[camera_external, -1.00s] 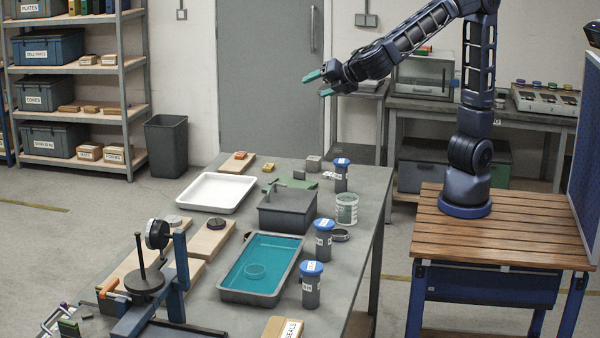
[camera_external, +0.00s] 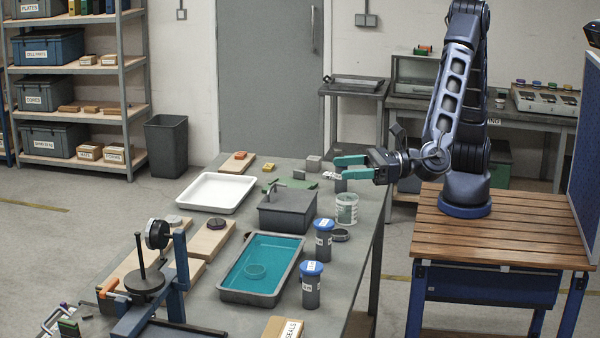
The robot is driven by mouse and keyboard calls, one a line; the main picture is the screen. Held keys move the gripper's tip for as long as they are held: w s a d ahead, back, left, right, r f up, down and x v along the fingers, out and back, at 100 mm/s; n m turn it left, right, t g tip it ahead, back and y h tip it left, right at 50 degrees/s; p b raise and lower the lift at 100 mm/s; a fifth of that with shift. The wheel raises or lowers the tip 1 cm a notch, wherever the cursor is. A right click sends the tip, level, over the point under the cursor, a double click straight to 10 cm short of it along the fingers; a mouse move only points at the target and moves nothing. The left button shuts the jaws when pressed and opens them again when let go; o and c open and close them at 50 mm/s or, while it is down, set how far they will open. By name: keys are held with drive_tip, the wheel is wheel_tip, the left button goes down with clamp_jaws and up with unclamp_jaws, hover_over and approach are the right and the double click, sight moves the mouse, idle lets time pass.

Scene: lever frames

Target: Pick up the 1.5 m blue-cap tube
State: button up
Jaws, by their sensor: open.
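The front tube (camera_external: 311,285) and the middle tube (camera_external: 323,240) are upright with white labels. Their print is too small to tell which is the 1.5 m one.
A grey box (camera_external: 287,213) with a tap-like top, a teal-filled tray (camera_external: 230,291) and a white tray (camera_external: 185,199) lie to the left. A small grey block (camera_external: 314,163) is behind.

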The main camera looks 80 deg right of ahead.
approach(311, 286)
drive_tip(key=shift+w+d+r, duration=0.65)
drive_tip(key=shift+w+d, duration=0.1)
drive_tip(key=shift+d, duration=0.15)
drive_tip(key=x, duration=0.5)
drive_tip(key=shift+w+f, duration=0.1)
drive_tip(key=shift+r+x, duration=0.15)
drive_tip(key=shift+x, duration=1.25)
drive_tip(key=shift+r+x, duration=0.15)
drive_tip(key=shift+x, duration=1.25)
drive_tip(key=c, duration=1.2)
drive_tip(key=shift+r, duration=0.1)
